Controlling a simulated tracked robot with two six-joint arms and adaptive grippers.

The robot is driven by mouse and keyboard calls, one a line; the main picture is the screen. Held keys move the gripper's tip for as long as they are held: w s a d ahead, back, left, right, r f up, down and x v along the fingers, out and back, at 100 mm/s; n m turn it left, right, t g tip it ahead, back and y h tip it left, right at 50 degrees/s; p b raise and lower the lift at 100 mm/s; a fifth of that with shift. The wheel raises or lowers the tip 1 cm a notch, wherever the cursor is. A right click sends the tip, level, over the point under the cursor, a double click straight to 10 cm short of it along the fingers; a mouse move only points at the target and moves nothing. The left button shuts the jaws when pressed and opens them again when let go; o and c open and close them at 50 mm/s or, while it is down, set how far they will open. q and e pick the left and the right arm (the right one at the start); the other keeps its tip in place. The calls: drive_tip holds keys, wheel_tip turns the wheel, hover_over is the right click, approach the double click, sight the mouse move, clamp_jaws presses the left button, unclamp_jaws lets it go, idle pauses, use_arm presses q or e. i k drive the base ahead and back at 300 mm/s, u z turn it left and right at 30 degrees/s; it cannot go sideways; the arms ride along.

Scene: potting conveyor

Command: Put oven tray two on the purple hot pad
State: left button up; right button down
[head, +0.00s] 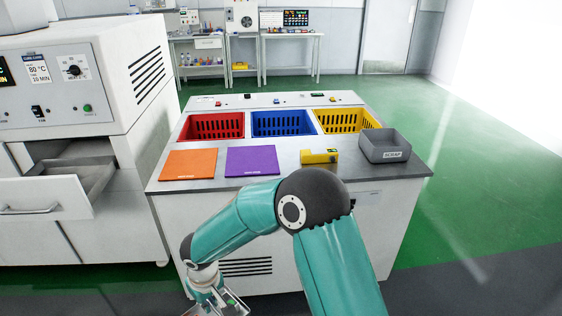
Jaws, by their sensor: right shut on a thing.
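The purple hot pad (252,161) lies flat and bare on the grey bench top, right of an orange pad (189,164). My right gripper (228,304) is low at the bottom edge of the head view, in front of the bench and below its top. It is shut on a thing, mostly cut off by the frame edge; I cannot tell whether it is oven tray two. No tray label is readable. My left gripper is not in view.
A white oven (52,85) stands left with an open drawer (45,211). Red (211,136), blue (283,134) and yellow (346,128) bins line the bench back. A yellow device (318,156) and a grey scrap bin (384,147) stand right of the pads.

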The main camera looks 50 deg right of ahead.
sight(252, 163)
drive_tip(key=z, duration=0.75)
drive_tip(key=i, duration=0.95)
drive_tip(key=u, duration=0.05)
drive_tip(key=k, duration=0.8)
drive_tip(key=z, duration=0.25)
drive_tip(key=i, duration=0.85)
drive_tip(key=u, duration=0.1)
